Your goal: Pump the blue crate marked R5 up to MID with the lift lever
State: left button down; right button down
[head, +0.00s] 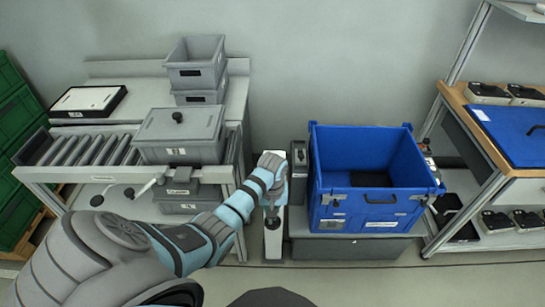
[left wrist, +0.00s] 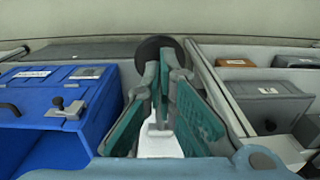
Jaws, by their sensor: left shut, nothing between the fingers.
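The open blue crate (head: 332,208) stands on a low grey lift platform (head: 350,248), right of centre in the head view. Its front labels are too small to read. Its side also shows at left in the left wrist view (left wrist: 75,92). My left gripper (head: 271,208) points down left of the crate, its fingers shut and empty. A dark round knob (left wrist: 160,47), apparently the lever's, shows just beyond the fingertips in the left wrist view. A white upright post (head: 272,243) stands below the gripper. Contact with the knob cannot be told. My right gripper is not in view.
A grey post (head: 299,160) stands between gripper and crate. At left, a roller conveyor (head: 85,150) carries a lidded grey bin (head: 180,135). A shelf unit (head: 470,115) stands close at the crate's right.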

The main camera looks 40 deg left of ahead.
aim_at(272, 229)
pick_arm(q)
jog(key=shift+f+b, duration=0.4)
jog(key=shift+f, duration=0.4)
jog(key=shift+s+d+f, duration=0.2)
jog(key=shift+s+f, duration=0.05)
jog(key=shift+f, duration=0.5)
jog(key=shift+s+d+f+b, duration=0.1)
jog(key=shift+f+b, duration=0.05)
jog(key=shift+f, duration=0.3)
jog(key=shift+s+d+f+b, duration=0.1)
jog(key=shift+f+b, duration=0.05)
jog(key=shift+f, duration=0.25)
jog(key=shift+s+f+b, duration=0.1)
jog(key=shift+f+b, duration=0.3)
jog(key=shift+f, duration=0.55)
